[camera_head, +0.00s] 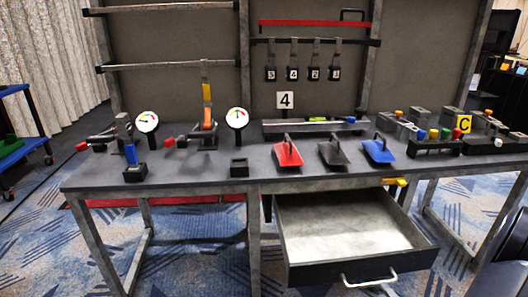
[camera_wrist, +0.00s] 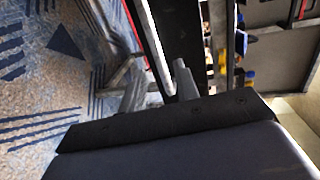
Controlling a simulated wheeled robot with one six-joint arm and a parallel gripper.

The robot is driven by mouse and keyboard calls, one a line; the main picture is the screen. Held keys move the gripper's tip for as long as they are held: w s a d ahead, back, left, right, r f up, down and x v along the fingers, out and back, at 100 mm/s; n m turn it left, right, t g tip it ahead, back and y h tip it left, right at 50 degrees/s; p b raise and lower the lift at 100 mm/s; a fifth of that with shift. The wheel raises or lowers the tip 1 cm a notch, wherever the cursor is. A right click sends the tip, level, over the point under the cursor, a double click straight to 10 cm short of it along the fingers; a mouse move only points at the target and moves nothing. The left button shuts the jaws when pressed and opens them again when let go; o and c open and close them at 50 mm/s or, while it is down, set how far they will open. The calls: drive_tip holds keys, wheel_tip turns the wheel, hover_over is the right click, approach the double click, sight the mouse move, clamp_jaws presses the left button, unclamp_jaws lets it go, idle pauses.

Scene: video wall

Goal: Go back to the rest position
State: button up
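My gripper (camera_wrist: 160,90) shows in the wrist view, with its dark body across the bottom and two grey fingers standing apart. I see nothing held between them. It is outside the head view. In the head view, a workbench (camera_head: 200,177) stands ahead with its drawer (camera_head: 350,272) pulled out. The drawer looks empty inside, and its pale handle (camera_head: 370,280) is on the black front. In the wrist view, a long black surface and metal bars lie behind the fingers, tilted; I cannot tell exactly which parts they are.
On the bench are red (camera_head: 287,154), dark (camera_head: 333,153) and blue (camera_head: 378,151) handled pieces, two dial gauges (camera_head: 147,122) and a block row marked C (camera_head: 435,147). A blue cart (camera_head: 20,150) stands at the left. Patterned carpet (camera_head: 190,260) is open at front left.

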sight(376, 283)
drive_tip(key=shift+b+x, duration=0.45)
drive_tip(key=shift+x, duration=2.4)
